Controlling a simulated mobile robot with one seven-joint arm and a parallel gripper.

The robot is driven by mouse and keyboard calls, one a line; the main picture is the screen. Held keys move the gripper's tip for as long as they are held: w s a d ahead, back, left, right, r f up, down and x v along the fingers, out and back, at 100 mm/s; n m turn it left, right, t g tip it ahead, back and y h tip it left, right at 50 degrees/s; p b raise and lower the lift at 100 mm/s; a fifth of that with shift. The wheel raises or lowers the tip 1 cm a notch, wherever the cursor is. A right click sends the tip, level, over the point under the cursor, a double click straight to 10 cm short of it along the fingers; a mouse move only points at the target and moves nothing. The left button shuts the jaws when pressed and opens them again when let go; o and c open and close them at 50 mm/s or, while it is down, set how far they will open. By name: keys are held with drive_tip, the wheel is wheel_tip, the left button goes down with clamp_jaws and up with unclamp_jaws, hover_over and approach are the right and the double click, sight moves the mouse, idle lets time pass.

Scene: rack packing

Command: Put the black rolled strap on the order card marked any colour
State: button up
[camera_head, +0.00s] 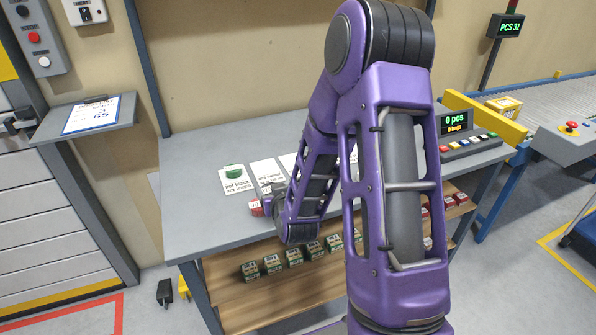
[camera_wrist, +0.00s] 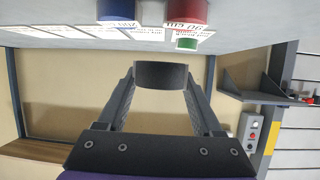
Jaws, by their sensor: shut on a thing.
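The black rolled strap (camera_wrist: 160,76) sits between the fingertips of my gripper (camera_wrist: 160,85) in the wrist view, which looks upside down, and appears clear of the tabletop. My gripper is shut on it. In the head view my arm covers much of the table middle, and I cannot make out the strap. Order cards lie along the back of the table; a left card (camera_head: 236,183) carries a green roll (camera_head: 233,172), and a second card (camera_head: 267,171) lies to its right. Further cards are partly behind my arm. I cannot read which card says any colour.
A red roll (camera_wrist: 187,12) and a blue roll (camera_wrist: 117,9) stand on the table near my gripper. Several small boxes (camera_head: 272,264) line the shelf below. A control panel with a display (camera_head: 455,122) stands at the table's right. The front left tabletop (camera_head: 205,235) is clear.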

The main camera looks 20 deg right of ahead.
drive_tip(key=w+d+r, duration=0.1)
drive_tip(key=w+d, duration=0.1)
drive_tip(key=d, duration=0.5)
drive_tip(key=w+d+r+m+h, duration=0.1)
drive_tip(key=w+d, duration=0.2)
drive_tip(key=d, duration=0.5)
drive_tip(key=shift+r+h, duration=0.15)
drive_tip(key=shift+h, duration=0.15)
drive_tip(key=shift+d, duration=0.1)
drive_tip(key=shift+f+b, duration=0.85)
drive_tip(key=shift+f, duration=3.95)
drive_tip(key=shift+f, duration=0.2)
drive_tip(key=o, duration=1.4)
drive_tip(key=shift+r, duration=0.15)
